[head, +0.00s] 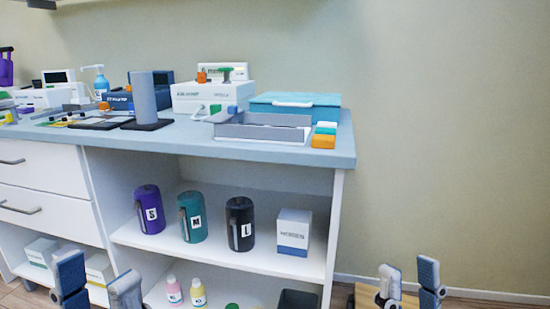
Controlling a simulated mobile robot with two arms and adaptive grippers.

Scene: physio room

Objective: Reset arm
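My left gripper (98,285) is at the bottom left, in front of the cabinet's lower shelf. Its two fingers stand upright and well apart, with nothing seen held between them. My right gripper (410,280) is at the bottom right, past the right end of the cabinet. Its fingers are also apart, and nothing is seen held between them. Both arms are mostly below the picture's edge.
A cabinet with a blue-grey top (230,149) carries boxes, a teal case (293,104) and a grey tray (262,132). Its shelf holds purple (149,209), teal (193,217) and black (240,224) canisters and a white box (293,231). Floor lies at right.

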